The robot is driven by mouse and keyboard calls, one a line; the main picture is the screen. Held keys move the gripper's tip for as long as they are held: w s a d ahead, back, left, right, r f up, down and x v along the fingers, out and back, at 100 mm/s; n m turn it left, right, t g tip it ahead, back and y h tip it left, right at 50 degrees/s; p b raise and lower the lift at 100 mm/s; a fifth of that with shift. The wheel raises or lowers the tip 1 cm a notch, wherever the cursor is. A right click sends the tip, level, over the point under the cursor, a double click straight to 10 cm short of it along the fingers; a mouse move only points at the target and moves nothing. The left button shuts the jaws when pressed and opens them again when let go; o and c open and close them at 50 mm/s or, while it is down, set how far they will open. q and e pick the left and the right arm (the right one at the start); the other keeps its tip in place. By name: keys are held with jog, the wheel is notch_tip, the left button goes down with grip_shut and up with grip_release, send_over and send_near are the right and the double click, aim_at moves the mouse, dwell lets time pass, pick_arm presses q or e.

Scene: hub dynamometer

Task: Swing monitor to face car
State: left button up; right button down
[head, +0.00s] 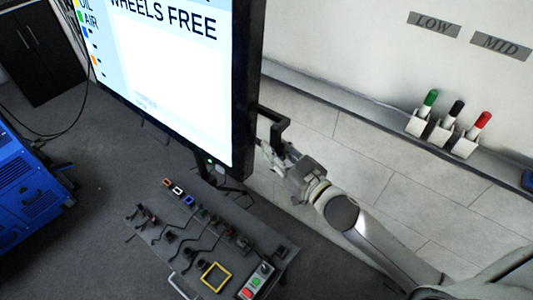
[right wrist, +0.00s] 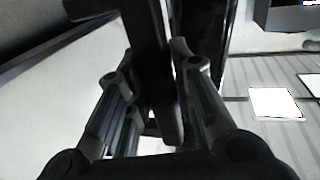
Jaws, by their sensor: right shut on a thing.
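The monitor (head: 175,75) is large, with a black frame and a lit screen that reads "WHEELS FREE". It fills the upper middle of the head view, its top cut off. A black bar handle (head: 275,118) sticks out from its right edge. My right gripper (head: 268,148) is at this handle, and in the right wrist view its fingers (right wrist: 160,95) stand on both sides of the dark handle bar (right wrist: 155,60), shut on it. The exact contact is dark and hard to see. My left gripper is in neither view.
A cart (head: 190,225) with small tools, a yellow square frame and a button box stands below the monitor. A wall ledge holds green, black and red markers (head: 450,122). A blue machine (head: 30,195) stands at left, a black cabinet (head: 38,50) behind. Grey floor lies between.

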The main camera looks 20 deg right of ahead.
jog(key=c, duration=1.3)
grip_release()
jog(key=v, duration=1.2)
jog(key=shift+f, duration=0.1)
